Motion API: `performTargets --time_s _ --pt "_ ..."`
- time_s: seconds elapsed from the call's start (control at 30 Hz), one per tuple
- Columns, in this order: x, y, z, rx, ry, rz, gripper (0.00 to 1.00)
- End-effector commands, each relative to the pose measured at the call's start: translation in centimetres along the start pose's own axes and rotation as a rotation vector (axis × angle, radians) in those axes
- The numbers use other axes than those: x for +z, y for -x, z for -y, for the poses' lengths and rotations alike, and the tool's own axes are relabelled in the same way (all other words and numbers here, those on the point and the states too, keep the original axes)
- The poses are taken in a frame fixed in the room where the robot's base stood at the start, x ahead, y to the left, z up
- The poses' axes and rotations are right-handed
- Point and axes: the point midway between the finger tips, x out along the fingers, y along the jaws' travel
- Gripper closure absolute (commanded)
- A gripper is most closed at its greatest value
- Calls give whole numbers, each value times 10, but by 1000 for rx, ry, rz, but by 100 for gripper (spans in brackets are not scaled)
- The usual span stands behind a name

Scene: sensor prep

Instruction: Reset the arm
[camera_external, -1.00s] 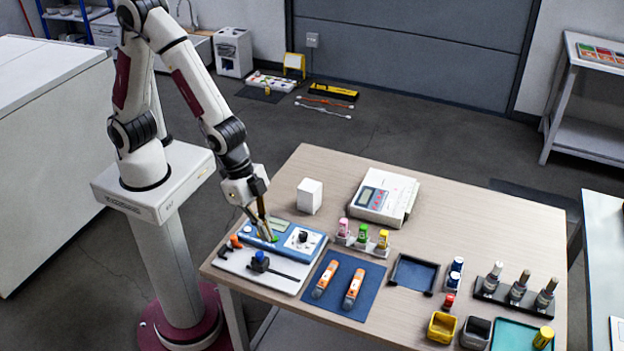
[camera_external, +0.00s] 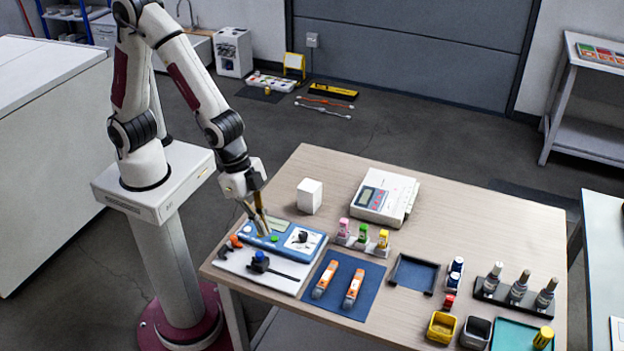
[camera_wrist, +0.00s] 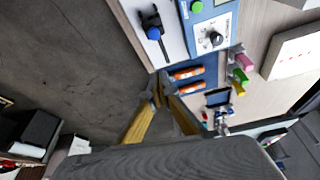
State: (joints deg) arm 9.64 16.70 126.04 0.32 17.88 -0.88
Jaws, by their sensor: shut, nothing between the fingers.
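My gripper (camera_external: 260,230) is shut and empty. In the external view it points down just above the left part of the blue meter panel (camera_external: 313,233), close to a green button (camera_external: 275,238). I cannot tell whether the fingertips touch the panel. In the wrist view my closed fingers (camera_wrist: 160,92) show in the middle, with the blue panel (camera_wrist: 225,10) and its black knob at the top right. A blue-topped black clamp (camera_external: 260,262) lies on the white board (camera_external: 282,279) in front of the panel.
Two orange tools (camera_external: 325,279) lie on a blue mat (camera_external: 338,303). A white cube (camera_external: 310,195), a boxy device with a display (camera_external: 385,197) and small coloured bottles (camera_external: 363,232) stand behind. Trays, bins and metal posts (camera_external: 518,288) crowd the right side.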

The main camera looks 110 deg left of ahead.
Motion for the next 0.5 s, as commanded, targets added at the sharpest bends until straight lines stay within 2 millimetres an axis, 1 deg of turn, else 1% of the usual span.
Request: performTargets --time_s 0.13,0.27,0.37,0.5 --pt "11 0 0 -1 -1 39 100" --pt "34 0 0 -1 -2 107 100" --pt "52 10 1 -2 -3 153 100" --pt "68 30 3 -3 2 184 100"
